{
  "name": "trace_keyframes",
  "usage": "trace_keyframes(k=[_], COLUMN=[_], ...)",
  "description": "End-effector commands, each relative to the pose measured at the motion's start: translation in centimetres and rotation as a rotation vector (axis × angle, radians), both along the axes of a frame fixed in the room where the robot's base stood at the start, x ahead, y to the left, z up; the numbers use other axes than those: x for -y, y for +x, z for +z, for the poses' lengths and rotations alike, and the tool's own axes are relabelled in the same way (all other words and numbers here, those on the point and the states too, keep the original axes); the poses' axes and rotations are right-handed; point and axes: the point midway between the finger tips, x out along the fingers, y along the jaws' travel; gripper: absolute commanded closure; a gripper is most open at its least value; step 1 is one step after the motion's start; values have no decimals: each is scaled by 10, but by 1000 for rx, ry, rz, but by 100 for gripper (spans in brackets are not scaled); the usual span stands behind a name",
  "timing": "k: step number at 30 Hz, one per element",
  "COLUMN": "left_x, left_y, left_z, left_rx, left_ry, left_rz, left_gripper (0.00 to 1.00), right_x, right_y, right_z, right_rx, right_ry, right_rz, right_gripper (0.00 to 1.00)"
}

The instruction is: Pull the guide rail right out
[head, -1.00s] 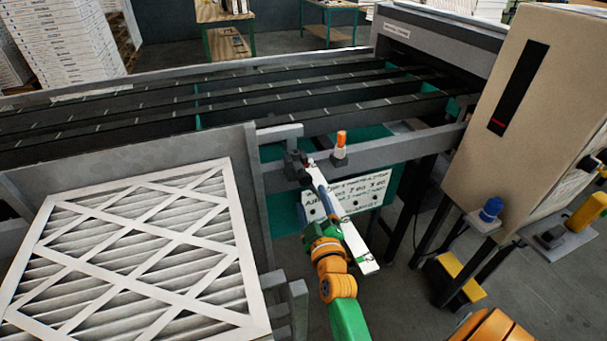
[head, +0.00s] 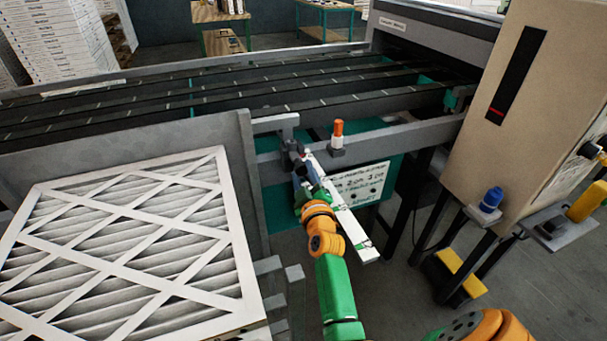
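A long white bar with green marks (head: 350,228), which I take to be the guide rail, slants from the conveyor's side frame toward the lower right. An upright orange-and-white knob (head: 337,135) stands on a grey block beside its far end. My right gripper (head: 298,160) is at the bar's far end, next to a dark bracket on the frame. My orange and green wrist runs along the bar's left side. The fingertips are small and dark, so I cannot tell whether they close on anything. My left gripper is out of view.
A white sign (head: 362,183) hangs behind the bar. A tall beige cabinet (head: 545,110) and a blue knob (head: 491,199) are at the right. Open floor shows between.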

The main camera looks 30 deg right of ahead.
Motion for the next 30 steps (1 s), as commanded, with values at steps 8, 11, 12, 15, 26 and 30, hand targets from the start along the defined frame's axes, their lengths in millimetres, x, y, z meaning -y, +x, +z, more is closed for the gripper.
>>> trace_keyframes(k=[8,11,12,15,26,30], left_x=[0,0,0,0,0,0], left_y=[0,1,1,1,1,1], left_z=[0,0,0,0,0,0], left_rx=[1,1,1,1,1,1], left_ry=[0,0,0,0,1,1], left_rz=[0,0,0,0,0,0], left_gripper=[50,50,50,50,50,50], right_x=[0,0,0,0,1,0], right_y=[0,0,0,0,0,0], right_z=[0,1,1,1,1,1], right_rx=[1,2,2,2,3,3], right_ry=[-1,-1,-1,-1,-1,-1], right_rz=[-1,-1,-1,-1,-1,-1], right_gripper=[100,100,100,100,100,100])
